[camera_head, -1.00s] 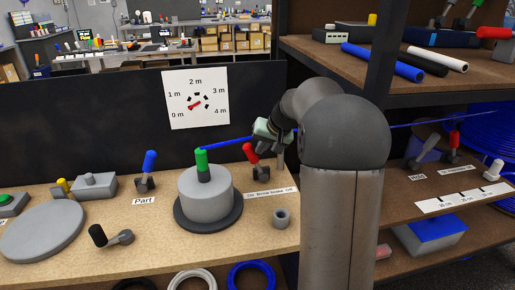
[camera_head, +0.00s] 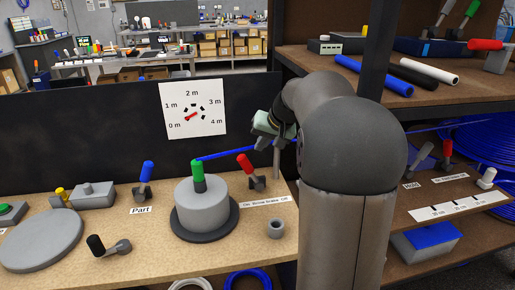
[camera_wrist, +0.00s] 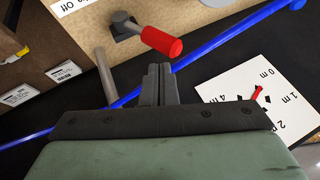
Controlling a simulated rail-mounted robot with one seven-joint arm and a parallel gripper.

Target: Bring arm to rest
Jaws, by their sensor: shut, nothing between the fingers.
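My arm stands at the right of centre in the head view, its upper links bent over toward the back left. My gripper (camera_wrist: 159,85) shows in the wrist view with its two fingers together and nothing between them. In the head view its body is beside the black back panel, and the fingertips are hard to make out there. A blue tube (camera_wrist: 210,55) runs past the fingers in the wrist view, apart from them as far as I can tell. A red-handled lever (camera_wrist: 160,40) lies just beyond the fingertips; it also shows in the head view (camera_head: 246,163).
A grey drum with a green handle (camera_head: 199,178) stands on the bench. A dial chart (camera_head: 194,110) hangs on the black panel (camera_head: 80,140). A shelf post (camera_head: 377,50) and shelves with tubes (camera_head: 374,75) stand close to my arm at right.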

